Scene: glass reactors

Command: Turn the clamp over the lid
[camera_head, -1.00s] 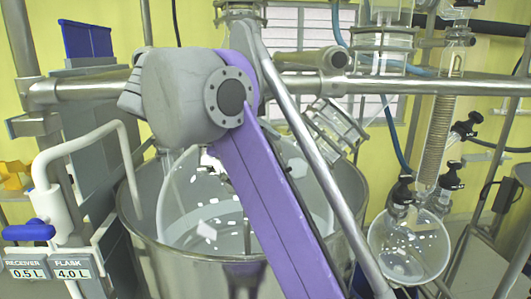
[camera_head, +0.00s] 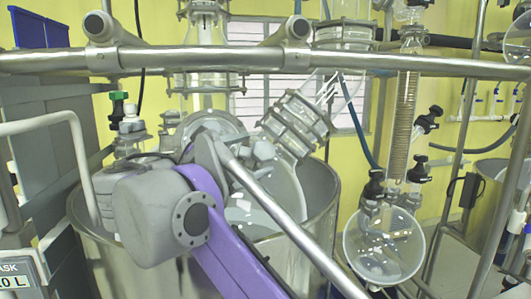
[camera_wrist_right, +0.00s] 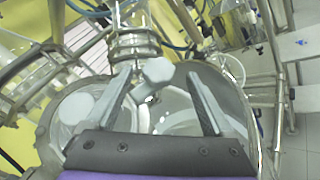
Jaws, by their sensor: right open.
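My right gripper (camera_wrist_right: 158,78) is open in the right wrist view, its two grey fingers spread wide. A pale grey, rounded knob-like part (camera_wrist_right: 158,69), which looks like the clamp, shows between the fingertips. I cannot tell whether either finger touches it. Behind and below it is the clear, rounded glass lid (camera_wrist_right: 178,112) of the reactor. In the head view my purple and grey right arm reaches over the steel vessel (camera_head: 318,205). It hides much of the lid, and the fingers and clamp cannot be made out there. My left gripper is not in view.
A horizontal steel bar (camera_head: 400,67) crosses above the vessel. A tilted glass neck with metal rings (camera_head: 296,124) stands close beside the arm. A round glass flask (camera_head: 384,246) hangs at the right. A valve with a green cap (camera_head: 119,97) stands at the left.

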